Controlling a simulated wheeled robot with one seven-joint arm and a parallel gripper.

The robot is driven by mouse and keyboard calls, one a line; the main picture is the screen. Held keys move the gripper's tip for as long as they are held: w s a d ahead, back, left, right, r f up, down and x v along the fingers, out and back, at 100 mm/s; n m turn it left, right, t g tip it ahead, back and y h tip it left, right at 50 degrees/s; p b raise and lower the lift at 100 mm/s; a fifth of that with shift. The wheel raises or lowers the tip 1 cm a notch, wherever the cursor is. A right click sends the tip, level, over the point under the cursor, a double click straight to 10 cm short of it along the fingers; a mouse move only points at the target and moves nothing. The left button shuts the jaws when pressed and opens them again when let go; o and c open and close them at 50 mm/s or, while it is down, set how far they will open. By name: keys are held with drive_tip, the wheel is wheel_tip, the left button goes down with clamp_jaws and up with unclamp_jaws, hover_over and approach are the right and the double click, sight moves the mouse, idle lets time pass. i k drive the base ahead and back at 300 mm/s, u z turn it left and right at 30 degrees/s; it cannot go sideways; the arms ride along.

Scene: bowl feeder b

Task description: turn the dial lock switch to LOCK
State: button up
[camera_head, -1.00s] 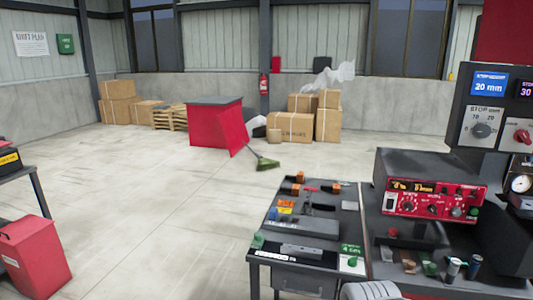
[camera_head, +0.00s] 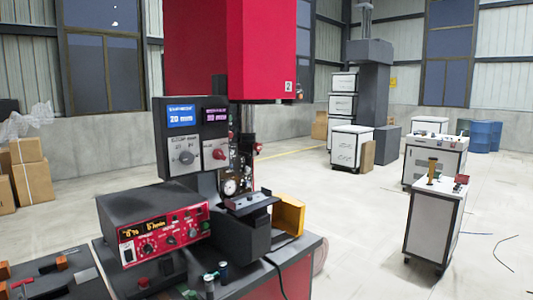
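A red-fronted control box (camera_head: 170,233) with a dark top stands on the machine bench left of centre. Its face has two small lit displays, several dark knobs (camera_head: 148,250) and a pale rocker-like switch (camera_head: 128,254) at its left end. Above and behind it, a dark panel (camera_head: 163,135) carries a blue screen, a purple screen, a grey dial knob (camera_head: 186,157) and a red knob (camera_head: 219,154). The labels are too small to read, so I cannot tell which control is the dial lock switch or its setting. My gripper is not in view.
A large red machine head (camera_head: 230,50) overhangs the panel. A round gauge (camera_head: 230,187) and a yellow bin (camera_head: 289,213) are to its right. A white cabinet cart (camera_head: 430,225) stands at right, with open floor between. Cardboard boxes (camera_head: 28,170) are at left.

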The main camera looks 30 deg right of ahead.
sight(218, 154)
drive_tip(key=u, duration=2.15)
drive_tip(key=k, duration=0.7)
drive_tip(key=z, duration=1)
drive_tip(key=i, duration=0.5)
